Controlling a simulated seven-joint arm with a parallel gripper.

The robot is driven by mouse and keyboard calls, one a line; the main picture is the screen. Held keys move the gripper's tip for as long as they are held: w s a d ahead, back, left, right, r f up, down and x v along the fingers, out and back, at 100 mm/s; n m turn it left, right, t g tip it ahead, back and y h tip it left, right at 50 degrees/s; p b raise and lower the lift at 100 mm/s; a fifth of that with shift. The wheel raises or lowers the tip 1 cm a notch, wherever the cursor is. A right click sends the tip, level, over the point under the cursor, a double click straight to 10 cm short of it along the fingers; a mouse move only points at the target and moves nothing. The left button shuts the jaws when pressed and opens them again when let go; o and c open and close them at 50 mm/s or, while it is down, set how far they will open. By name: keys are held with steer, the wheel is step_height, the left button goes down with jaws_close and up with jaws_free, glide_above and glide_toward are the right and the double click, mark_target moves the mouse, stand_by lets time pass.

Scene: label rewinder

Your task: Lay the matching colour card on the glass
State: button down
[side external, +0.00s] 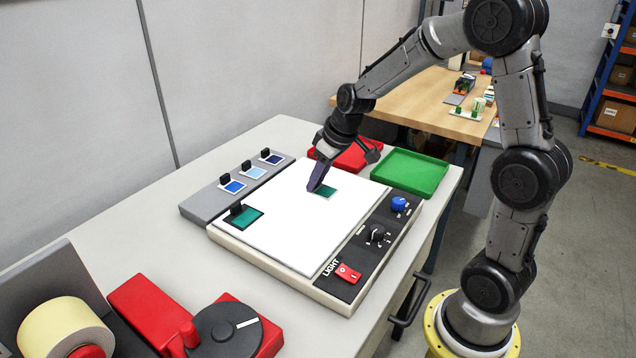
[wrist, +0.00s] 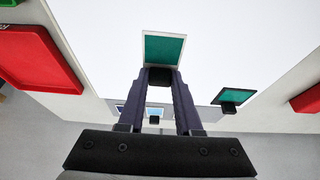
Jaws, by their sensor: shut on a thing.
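My gripper (side external: 318,186) is over the middle of the white glass (side external: 290,230) of a light box. Its fingers are shut on the black tab of a green card with a white border (wrist: 164,50). The held card also shows below the fingertips in the side view (side external: 327,193).
Blue, light blue and dark blue cards with black tabs stand on a grey rack (side external: 205,201) along the left. A green tray (side external: 412,172) and a red tray (side external: 352,157) are behind the box. Knobs and a red light switch (side external: 347,273) line its right side.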

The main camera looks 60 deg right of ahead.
steer(key=shift+f, duration=0.8)
steer(key=shift+f, duration=0.1)
steer(key=c, duration=0.6)
jaws_free()
steer(key=shift+r, duration=0.2)
steer(key=v, duration=1.2)
steer(key=s+a, duration=0.5)
steer(key=s, duration=0.4)
steer(key=s+a+t, duration=0.1)
steer(key=s+a, duration=0.4)
steer(key=s, duration=0.5)
steer(key=shift+s, duration=0.25)
